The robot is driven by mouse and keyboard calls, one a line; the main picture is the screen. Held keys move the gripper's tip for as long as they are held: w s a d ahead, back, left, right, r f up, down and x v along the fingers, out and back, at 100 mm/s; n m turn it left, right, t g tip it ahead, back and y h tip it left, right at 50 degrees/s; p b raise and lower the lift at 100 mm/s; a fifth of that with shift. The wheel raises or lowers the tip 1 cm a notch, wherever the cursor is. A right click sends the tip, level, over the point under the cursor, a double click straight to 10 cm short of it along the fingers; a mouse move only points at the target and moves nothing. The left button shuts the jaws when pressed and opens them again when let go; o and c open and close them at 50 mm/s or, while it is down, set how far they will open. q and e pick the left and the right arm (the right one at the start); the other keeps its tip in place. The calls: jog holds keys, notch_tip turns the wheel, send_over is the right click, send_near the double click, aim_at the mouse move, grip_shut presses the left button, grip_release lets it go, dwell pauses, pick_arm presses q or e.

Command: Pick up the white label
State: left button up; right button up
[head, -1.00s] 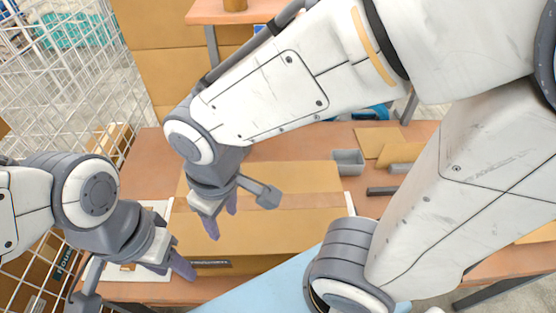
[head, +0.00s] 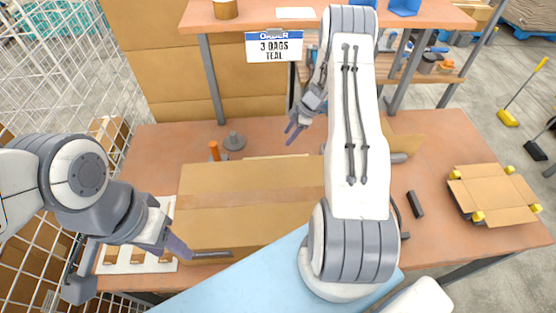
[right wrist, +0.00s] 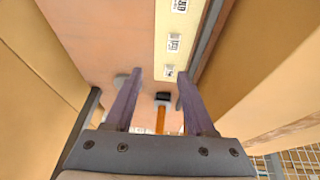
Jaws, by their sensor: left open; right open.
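Several small white labels with black print (right wrist: 174,42) sit in a row on a cream strip in the right wrist view. A sliver of this strip (head: 262,157) seems to show behind the large cardboard box in the head view; the box hides the rest. My right gripper (head: 291,136) is open and empty above the table behind the box. My left gripper (head: 177,248) is open beside the front left corner of the box.
The closed cardboard box (head: 250,190) fills the table's middle. An orange-handled tool (head: 214,151) and a grey round object (head: 234,141) stand behind it. A shelf (head: 370,17) with an order sign (head: 274,47) is above. A flat carton (head: 493,195) lies at the right.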

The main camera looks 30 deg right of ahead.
jog(key=shift+g+y, duration=0.3)
jog(key=shift+g, duration=0.1)
jog(key=f, duration=0.2)
jog(key=s+f, duration=0.1)
jog(key=s+f+p, duration=0.1)
jog(key=f, duration=0.1)
jog(key=shift+a+f, duration=0.1)
jog(key=shift+f, duration=0.25)
jog(key=p+x, duration=0.2)
jog(key=x, duration=0.3)
jog(key=shift+w, duration=0.1)
jog(key=shift+w+f, duration=0.1)
jog(key=shift+f, duration=0.4)
grip_shut()
